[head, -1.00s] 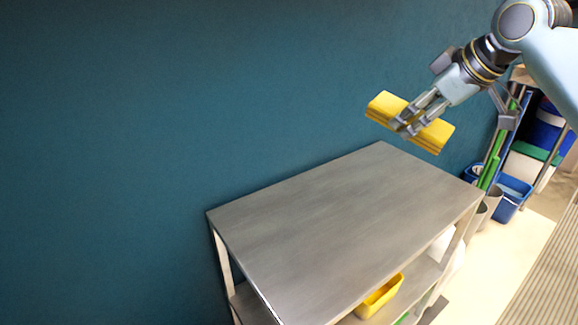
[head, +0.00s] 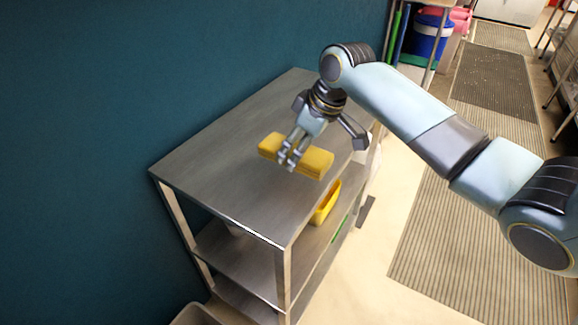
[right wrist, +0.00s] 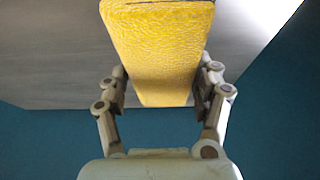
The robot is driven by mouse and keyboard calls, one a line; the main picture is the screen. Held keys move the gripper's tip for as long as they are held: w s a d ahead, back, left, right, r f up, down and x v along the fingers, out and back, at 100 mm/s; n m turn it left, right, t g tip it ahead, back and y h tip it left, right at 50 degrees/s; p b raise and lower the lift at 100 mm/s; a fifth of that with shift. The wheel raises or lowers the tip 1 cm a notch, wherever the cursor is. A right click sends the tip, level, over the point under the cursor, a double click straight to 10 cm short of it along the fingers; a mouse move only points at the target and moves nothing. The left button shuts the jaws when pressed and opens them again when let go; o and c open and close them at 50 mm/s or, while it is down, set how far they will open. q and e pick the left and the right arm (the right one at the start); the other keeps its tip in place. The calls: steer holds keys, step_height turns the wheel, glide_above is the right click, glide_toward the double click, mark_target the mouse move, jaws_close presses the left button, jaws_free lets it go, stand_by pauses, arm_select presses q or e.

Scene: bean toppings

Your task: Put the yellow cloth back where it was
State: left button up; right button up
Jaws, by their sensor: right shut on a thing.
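The yellow cloth (head: 314,160) is a folded, thick block over the top of the steel shelf unit (head: 215,150) in the head view. My right gripper (head: 289,160) is shut on the cloth near its middle. In the right wrist view the cloth (right wrist: 160,45) sits between the two fingers of my right gripper (right wrist: 160,95), with the grey steel top behind it. I cannot tell whether the cloth touches the top or hangs just above it. My left gripper is not in view.
The steel top is otherwise bare. A yellow bin (head: 327,203) stands on the shelf below. A teal wall (head: 100,80) runs along the unit's far left side. Striped mats (head: 480,240) lie on the floor to the right. Blue and pink containers (head: 430,38) stand at the back.

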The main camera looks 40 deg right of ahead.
mark_target(291, 179)
steer(key=shift+w+a+f, duration=0.25)
steer(key=shift+a+f, duration=0.3)
steer(key=shift+a, duration=0.3)
step_height(291, 179, down, 4)
steer(key=shift+f, duration=0.1)
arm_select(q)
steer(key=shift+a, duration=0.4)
arm_select(e)
steer(key=o, duration=1)
steer(key=shift+o, duration=0.2)
steer(key=p+v, duration=0.1)
steer(key=v, duration=1.1)
steer(key=shift+s+d, duration=0.1)
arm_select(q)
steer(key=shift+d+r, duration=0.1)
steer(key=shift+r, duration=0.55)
